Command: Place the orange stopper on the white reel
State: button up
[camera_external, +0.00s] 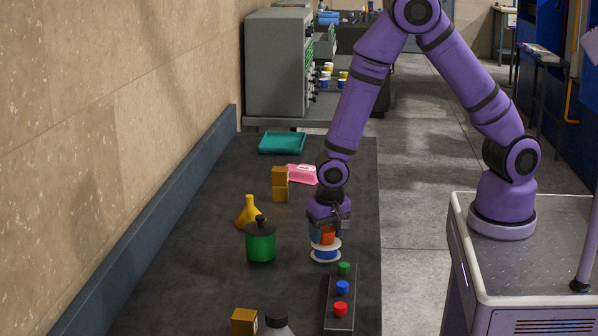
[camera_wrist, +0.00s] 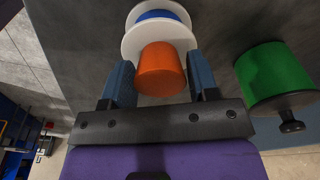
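The orange stopper (camera_external: 327,236) is between the fingers of my gripper (camera_external: 328,225), directly over the white reel (camera_external: 326,258). The reel stands on the dark table, with a blue band between its white flanges.
A green pot (camera_external: 260,243) with a dark knob stands left of the reel, and a yellow funnel-shaped piece (camera_external: 249,212) behind it. A rack (camera_external: 340,318) with green, blue and red pieces lies in front.

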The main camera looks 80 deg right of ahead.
jog(key=shift+o, duration=1.4)
jog(key=shift+r, duration=0.15)
notch_tip(320, 180, up, 11)
jog(key=a, duration=0.1)
notch_tip(320, 180, up, 10)
jog(key=f+n+y, duration=0.1)
jog(key=n, duration=0.1)
send_over(329, 232)
jog(key=s+d, duration=0.2)
jog(key=s, duration=0.2)
jog(key=s+d+r+n+t, duration=0.2)
jog(key=s+d+r+n, duration=0.1)
jog(key=s+r, duration=0.5)
jog(key=s+d+r+n+t, duration=0.2)
jog(key=s+r+n, duration=0.4)
jog(key=s, duration=0.7)
notch_tip(329, 232, up, 2)
jog(key=shift+s+d+r, duration=0.2)
jog(key=shift+d, duration=0.35)
